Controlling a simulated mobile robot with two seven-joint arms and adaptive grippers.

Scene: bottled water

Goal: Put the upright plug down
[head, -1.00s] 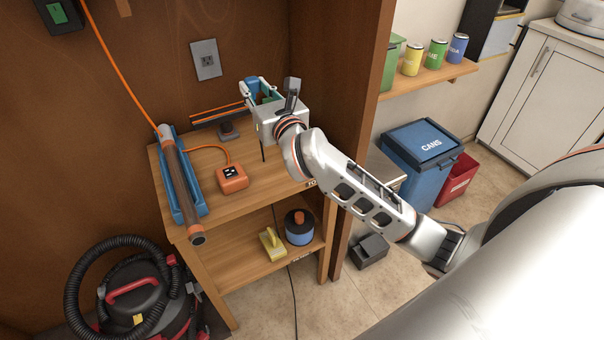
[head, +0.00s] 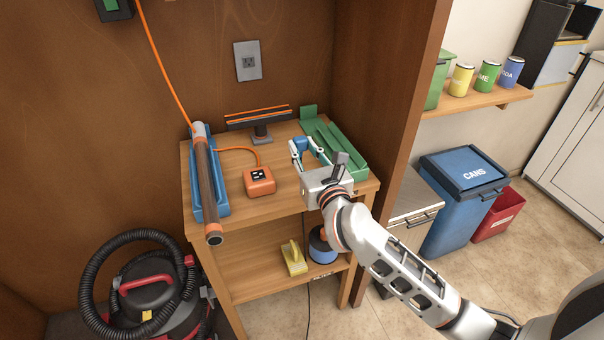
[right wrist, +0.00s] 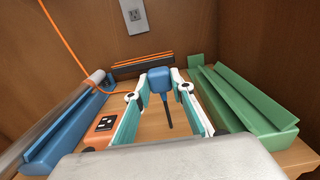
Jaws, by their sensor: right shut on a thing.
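The blue plug (head: 302,147) is held upright over the right part of the wooden table top (head: 286,192). My right gripper (head: 309,152) is shut on it, with one finger on each side. The right wrist view shows the plug (right wrist: 159,81) between the two fingertips (right wrist: 160,84), with a dark cord or stem hanging below its body. I cannot tell whether the plug's lower end touches the table. My left gripper is not in view.
A green tray (head: 337,150) lies close to the right of the gripper. An orange socket box (head: 259,181) and a blue tray with a pipe (head: 208,190) lie to the left. A dark stand with orange strips (head: 261,131) is behind. Bare table lies between box and gripper.

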